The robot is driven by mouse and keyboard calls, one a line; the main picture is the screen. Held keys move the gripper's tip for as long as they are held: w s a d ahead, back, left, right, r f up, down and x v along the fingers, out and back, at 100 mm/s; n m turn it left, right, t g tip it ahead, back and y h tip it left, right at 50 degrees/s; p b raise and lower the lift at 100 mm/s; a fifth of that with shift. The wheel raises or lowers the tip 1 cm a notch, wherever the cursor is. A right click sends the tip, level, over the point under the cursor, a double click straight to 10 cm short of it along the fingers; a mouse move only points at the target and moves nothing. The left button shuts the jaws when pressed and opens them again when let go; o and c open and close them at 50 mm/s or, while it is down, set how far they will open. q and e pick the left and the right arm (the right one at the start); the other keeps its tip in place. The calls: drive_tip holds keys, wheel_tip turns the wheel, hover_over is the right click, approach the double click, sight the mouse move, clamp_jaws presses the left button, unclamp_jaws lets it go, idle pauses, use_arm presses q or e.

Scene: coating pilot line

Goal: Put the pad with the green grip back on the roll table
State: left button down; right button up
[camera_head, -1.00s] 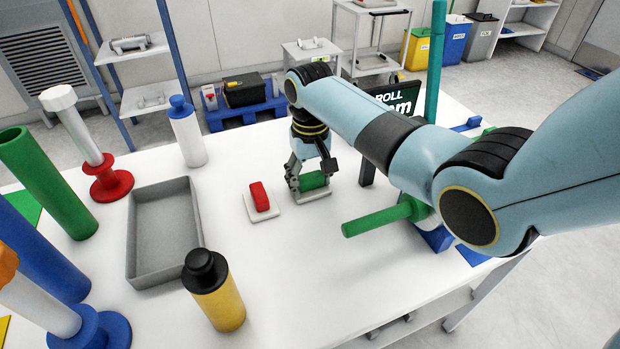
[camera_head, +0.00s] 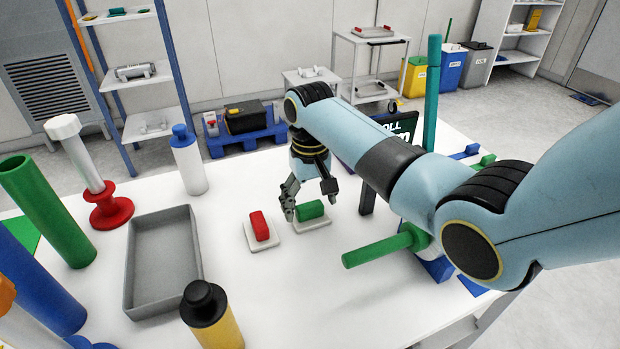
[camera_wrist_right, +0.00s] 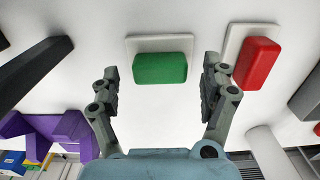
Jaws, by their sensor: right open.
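The pad with the green grip (camera_head: 311,211) rests on the white roll table (camera_head: 290,290), beside the pad with the red grip (camera_head: 261,228). Its white base lies flat on the table. My right gripper (camera_head: 308,204) is open and empty just above and behind the green grip. In the right wrist view the green grip (camera_wrist_right: 160,68) is ahead of the gap between the open fingers (camera_wrist_right: 160,85), and the red grip (camera_wrist_right: 257,63) is beyond the finger on the right. My left gripper is not in view.
A grey tray (camera_head: 140,270) lies left of the pads, with a yellow bottle (camera_head: 213,320) and a white bottle (camera_head: 188,163) near it. A green bar (camera_head: 378,250) sticks out to the right, below my right arm. A dark sign (camera_head: 400,130) stands behind.

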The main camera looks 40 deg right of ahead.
sight(310, 206)
wheel_tip(310, 206, up, 10)
idle(0.3)
idle(0.4)
